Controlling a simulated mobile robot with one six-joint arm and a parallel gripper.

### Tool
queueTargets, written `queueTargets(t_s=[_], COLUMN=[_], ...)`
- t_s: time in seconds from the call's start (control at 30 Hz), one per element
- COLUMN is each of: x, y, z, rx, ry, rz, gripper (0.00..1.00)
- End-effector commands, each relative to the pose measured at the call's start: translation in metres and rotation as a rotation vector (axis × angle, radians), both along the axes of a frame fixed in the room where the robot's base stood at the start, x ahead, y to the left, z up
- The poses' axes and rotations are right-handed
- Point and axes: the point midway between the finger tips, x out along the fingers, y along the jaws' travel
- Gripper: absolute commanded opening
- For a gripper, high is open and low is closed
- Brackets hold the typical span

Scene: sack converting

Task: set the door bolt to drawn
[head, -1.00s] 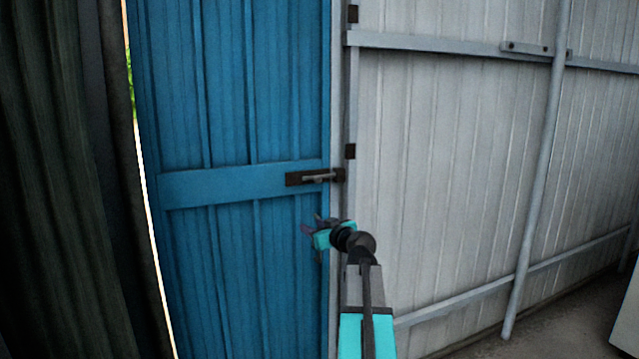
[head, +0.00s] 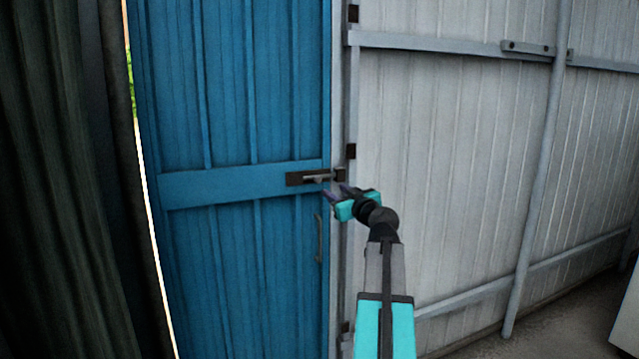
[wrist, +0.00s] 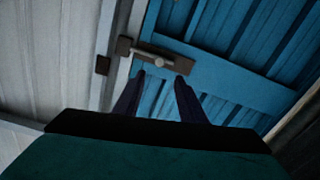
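The door bolt (head: 315,178) is a dark plate with a grey rod on the blue door's (head: 228,100) cross rail. Its right end reaches a dark keeper (head: 340,174) on the grey frame, and the rod appears to span the gap. In the wrist view the bolt (wrist: 150,55) lies beyond the fingertips, with its round knob (wrist: 159,62) near the middle of the rod. My gripper (head: 334,193) is just below and right of the bolt in the head view. In the wrist view its two dark fingers (wrist: 160,78) are apart with nothing between them.
A handle (head: 319,238) is on the door below the bolt. Grey corrugated wall (head: 440,150) stands to the right, with a diagonal pipe (head: 540,180). A dark corrugated panel (head: 60,180) is at the left. Clear air surrounds my gripper.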

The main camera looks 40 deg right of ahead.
Motion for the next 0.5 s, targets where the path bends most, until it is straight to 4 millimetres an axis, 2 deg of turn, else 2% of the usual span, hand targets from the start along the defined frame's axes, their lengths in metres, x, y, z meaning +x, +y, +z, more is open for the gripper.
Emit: queueTargets(t_s=[0.5], x=[0.049], y=[-0.021], z=[0.002], rx=[0.001], ry=[0.001], rz=[0.001], gripper=[0.37])
